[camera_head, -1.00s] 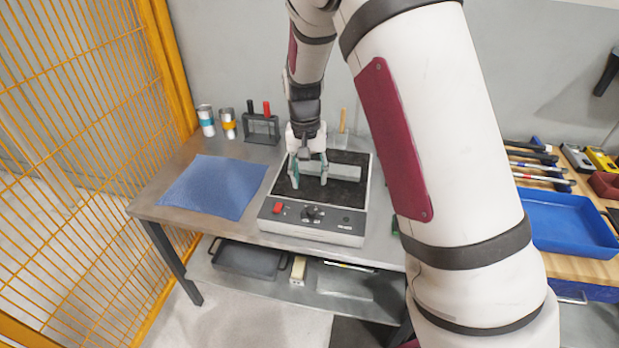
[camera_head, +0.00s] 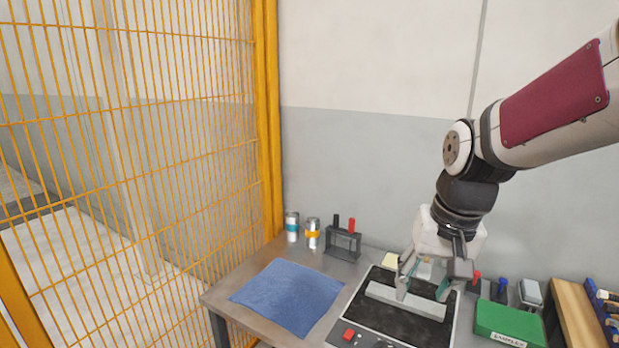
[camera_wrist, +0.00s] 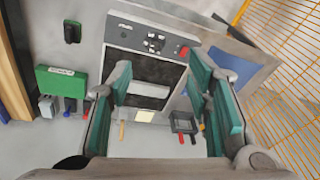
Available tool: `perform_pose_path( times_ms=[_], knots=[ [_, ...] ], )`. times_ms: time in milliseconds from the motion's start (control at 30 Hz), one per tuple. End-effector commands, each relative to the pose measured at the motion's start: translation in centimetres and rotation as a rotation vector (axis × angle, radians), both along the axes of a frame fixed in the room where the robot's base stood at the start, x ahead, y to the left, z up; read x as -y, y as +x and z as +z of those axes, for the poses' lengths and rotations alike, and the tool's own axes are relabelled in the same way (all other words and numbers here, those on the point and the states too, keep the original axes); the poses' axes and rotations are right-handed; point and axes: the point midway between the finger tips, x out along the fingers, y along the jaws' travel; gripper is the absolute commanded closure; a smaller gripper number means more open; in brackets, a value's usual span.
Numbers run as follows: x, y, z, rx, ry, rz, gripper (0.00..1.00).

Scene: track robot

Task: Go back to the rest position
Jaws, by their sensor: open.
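My gripper (camera_head: 424,288) is open and empty, with its teal-padded fingers spread apart. A grey metal bar (camera_head: 408,301) lies on that black top. In the wrist view my open fingers (camera_wrist: 165,95) frame the device and the bar (camera_wrist: 149,89), which lies well beyond the fingertips with nothing between the pads. The device's front panel with a red button (camera_head: 349,334) is partly cut off at the bottom of the head view.
A blue cloth (camera_head: 288,297) lies on the table left of the device. Two cans (camera_head: 312,233) and a tool rack (camera_head: 343,243) stand behind it. A green box (camera_head: 508,322) sits at the right. An orange mesh fence (camera_head: 150,130) borders the left side.

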Motion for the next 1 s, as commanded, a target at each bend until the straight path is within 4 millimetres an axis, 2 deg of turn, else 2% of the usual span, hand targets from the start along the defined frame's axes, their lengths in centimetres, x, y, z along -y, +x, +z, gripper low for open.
perform_pose_path(
  times_ms=[33, 200, 400, 500, 700, 1000],
  knots=[
    [0.1, -1.5, 1.2, 0.028, -0.001, 0.014, 0.54],
    [0.3, -6.5, 3.7, 0.101, -0.022, 0.073, 0.54],
    [0.6, -12.0, 4.9, 0.182, -0.072, 0.132, 0.54],
    [0.8, -14.1, 4.9, 0.212, -0.099, 0.154, 0.54],
    [1.0, -16.2, 4.7, 0.242, -0.131, 0.175, 0.54],
    [1.0, -16.4, 4.7, 0.243, -0.135, 0.178, 0.54]
  ],
)
